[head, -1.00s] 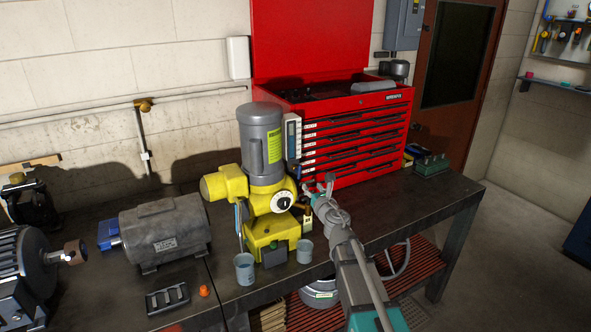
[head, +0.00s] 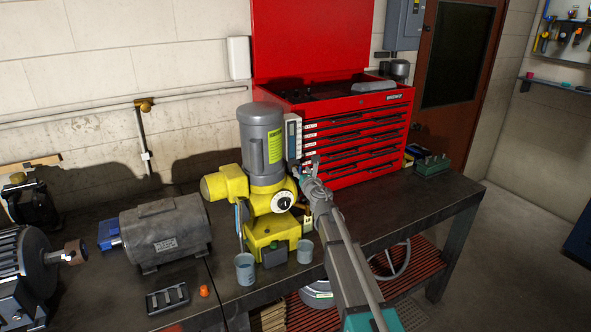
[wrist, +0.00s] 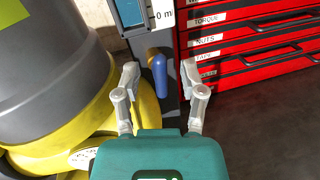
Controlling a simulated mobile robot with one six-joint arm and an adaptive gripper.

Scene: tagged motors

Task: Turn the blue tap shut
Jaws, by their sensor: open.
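The blue tap (wrist: 158,76) shows in the wrist view as a blue handle hanging straight down below a gauge panel (wrist: 145,14). My gripper (wrist: 160,88) is open, with one finger to each side of the blue handle. No contact shows, and I cannot tell how far the fingertips are from it in depth. In the head view my gripper (head: 304,168) is just right of the yellow and grey motor, in front of the gauge panel (head: 293,137). The tap is hidden there behind my arm.
The yellow and grey motor (head: 264,150) stands close on the left. The red tool chest (head: 360,130) stands close on the right. Two grey cups (head: 245,268) stand at the bench's front.

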